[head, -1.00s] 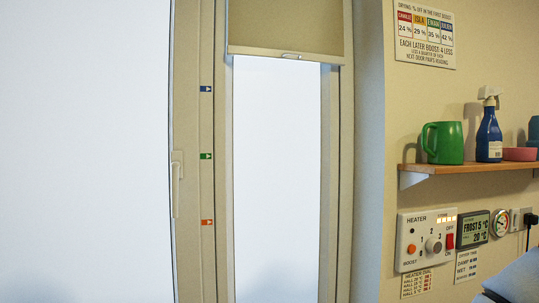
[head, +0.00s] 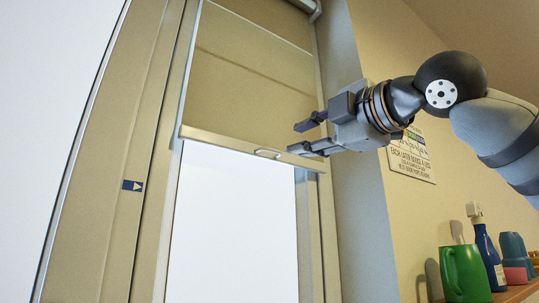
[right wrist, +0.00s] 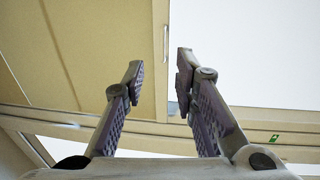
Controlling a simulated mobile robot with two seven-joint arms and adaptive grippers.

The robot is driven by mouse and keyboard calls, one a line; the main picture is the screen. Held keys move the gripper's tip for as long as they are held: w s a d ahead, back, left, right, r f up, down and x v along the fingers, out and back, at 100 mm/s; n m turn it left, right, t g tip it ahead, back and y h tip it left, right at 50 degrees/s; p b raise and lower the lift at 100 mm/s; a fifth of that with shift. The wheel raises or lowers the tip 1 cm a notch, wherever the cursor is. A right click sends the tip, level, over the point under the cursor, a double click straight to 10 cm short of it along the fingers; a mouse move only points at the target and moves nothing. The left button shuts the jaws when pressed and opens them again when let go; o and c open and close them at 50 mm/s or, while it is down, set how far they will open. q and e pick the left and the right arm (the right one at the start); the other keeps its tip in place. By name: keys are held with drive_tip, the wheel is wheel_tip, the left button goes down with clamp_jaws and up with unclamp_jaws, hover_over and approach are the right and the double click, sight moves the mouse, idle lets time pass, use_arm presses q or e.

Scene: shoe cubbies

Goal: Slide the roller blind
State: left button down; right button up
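The beige roller blind (head: 245,75) covers the upper part of the narrow window. Its bottom bar (head: 215,138) has a small pale pull tab (head: 268,153) and sits above the blue arrow mark (head: 132,185) on the frame. My right gripper (head: 294,138) is open and empty, its fingers pointing left just right of the tab. In the right wrist view, the tab (right wrist: 165,43) shows beyond the gap between the open fingertips (right wrist: 158,66), with the blind (right wrist: 95,50) on the left. I cannot tell whether a finger touches the bar. My left gripper is not in view.
A wall juts out at the window's right, with a notice (head: 411,155) on it. The bright pane (head: 232,230) below the blind is clear.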

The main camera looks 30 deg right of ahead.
sight(274, 150)
drive_tip(key=w, duration=0.8)
drive_tip(key=shift+w+a+r, duration=0.2)
drive_tip(key=shift+a+r, duration=0.15)
drive_tip(key=shift+r, duration=0.05)
clamp_jaws()
